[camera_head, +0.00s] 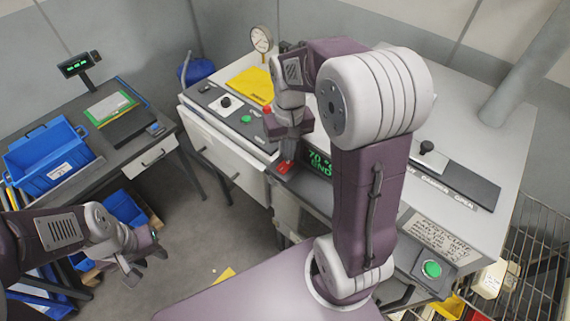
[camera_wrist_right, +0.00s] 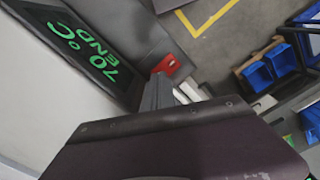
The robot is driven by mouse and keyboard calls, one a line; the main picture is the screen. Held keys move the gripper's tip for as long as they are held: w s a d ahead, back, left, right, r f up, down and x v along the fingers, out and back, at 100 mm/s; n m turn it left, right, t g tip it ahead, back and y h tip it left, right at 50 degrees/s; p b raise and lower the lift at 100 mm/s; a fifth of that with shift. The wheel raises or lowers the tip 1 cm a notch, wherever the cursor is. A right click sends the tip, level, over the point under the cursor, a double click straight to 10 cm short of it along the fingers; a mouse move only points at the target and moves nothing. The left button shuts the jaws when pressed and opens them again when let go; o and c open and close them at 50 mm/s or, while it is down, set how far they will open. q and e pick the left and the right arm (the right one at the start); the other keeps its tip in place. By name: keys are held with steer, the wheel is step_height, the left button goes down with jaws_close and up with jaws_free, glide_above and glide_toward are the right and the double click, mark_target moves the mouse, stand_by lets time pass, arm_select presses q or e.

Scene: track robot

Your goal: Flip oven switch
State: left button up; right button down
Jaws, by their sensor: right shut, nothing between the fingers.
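The oven (camera_head: 462,200) is the pale grey cabinet on the right, with green "70 °C END" on its dark display (camera_head: 319,165). The display also shows at the left of the right wrist view (camera_wrist_right: 80,38). A small red switch (camera_head: 284,168) sits beside the display, and it shows in the wrist view (camera_wrist_right: 167,65) just beyond the fingers. My right gripper (camera_head: 288,156) is shut and empty, close at the red switch; I cannot tell whether it touches. The switch's position is unclear. My left gripper (camera_head: 146,266) is open and empty, low at the left, away from the oven.
A white cabinet with a control panel (camera_head: 225,103) stands left of the oven. A desk with a blue bin (camera_head: 50,158) is at the far left. A green button (camera_head: 432,269) is on the oven's near right. Grey floor (camera_head: 195,225) is open between desk and oven.

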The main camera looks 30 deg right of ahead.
steer(key=shift+f+b, duration=0.7)
steer(key=shift+f, duration=0.3)
stand_by(0.8)
steer(key=shift+r, duration=0.1)
step_height(320, 180, up, 7)
steer(key=p, duration=0.7)
steer(key=shift+r, duration=0.1)
